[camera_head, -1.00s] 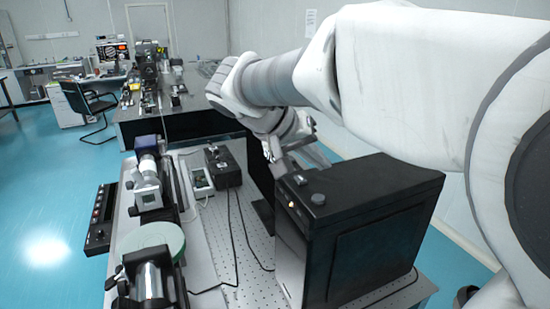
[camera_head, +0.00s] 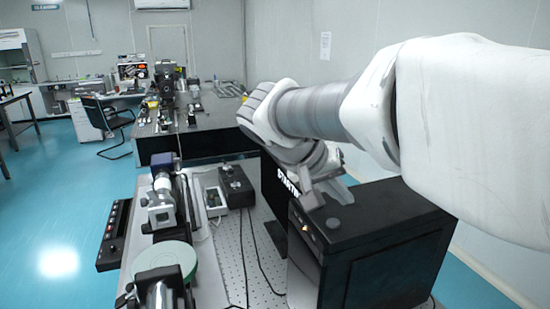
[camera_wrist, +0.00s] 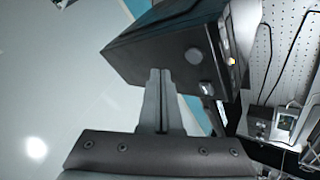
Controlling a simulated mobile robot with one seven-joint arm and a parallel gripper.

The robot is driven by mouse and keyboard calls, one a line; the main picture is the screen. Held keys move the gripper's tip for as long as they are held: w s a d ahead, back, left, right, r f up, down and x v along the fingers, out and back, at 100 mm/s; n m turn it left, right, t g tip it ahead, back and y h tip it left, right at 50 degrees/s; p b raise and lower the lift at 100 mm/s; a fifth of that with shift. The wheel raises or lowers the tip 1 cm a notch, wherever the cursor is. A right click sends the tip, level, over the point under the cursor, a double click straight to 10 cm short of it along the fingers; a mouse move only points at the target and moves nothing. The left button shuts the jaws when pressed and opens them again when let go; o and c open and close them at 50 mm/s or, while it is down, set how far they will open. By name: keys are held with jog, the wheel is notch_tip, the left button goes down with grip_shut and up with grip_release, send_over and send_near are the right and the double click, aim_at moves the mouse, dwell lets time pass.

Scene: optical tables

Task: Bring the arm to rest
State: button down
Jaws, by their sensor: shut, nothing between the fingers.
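My gripper (camera_wrist: 160,74) shows in the wrist view with its two fingers together and nothing between them. In the wrist view the fingertips overlap the near side of a black box (camera_wrist: 165,45) with a knob on top; I cannot tell whether they touch it. In the head view my arm reaches in from the right, bent at the elbow. My gripper (camera_head: 316,196) hangs beside the upper left part of the same black box (camera_head: 385,225), partly hidden by the arm.
An optical table (camera_head: 232,268) carries a small black control box (camera_head: 236,186), a meter (camera_head: 214,201), cables and a green round disc (camera_head: 164,262). A second table (camera_head: 215,125) stands behind. A wall rises at the right. Blue floor (camera_head: 60,205) is clear at the left.

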jog(key=s+f+n+y, duration=0.1)
jog(key=s+f+y, duration=0.1)
jog(key=s, duration=0.3)
jog(key=s+f+t+y, duration=0.1)
jog(key=s+f+y, duration=0.1)
jog(key=s, duration=0.4)
jog(key=s+f+n+y, duration=0.1)
jog(key=s+f+y, duration=0.2)
jog(key=s, duration=0.3)
jog(key=shift+s+f+n, duration=0.15)
jog(key=shift+f+n, duration=0.15)
jog(key=shift+f, duration=0.15)
jog(key=shift+s, duration=0.1)
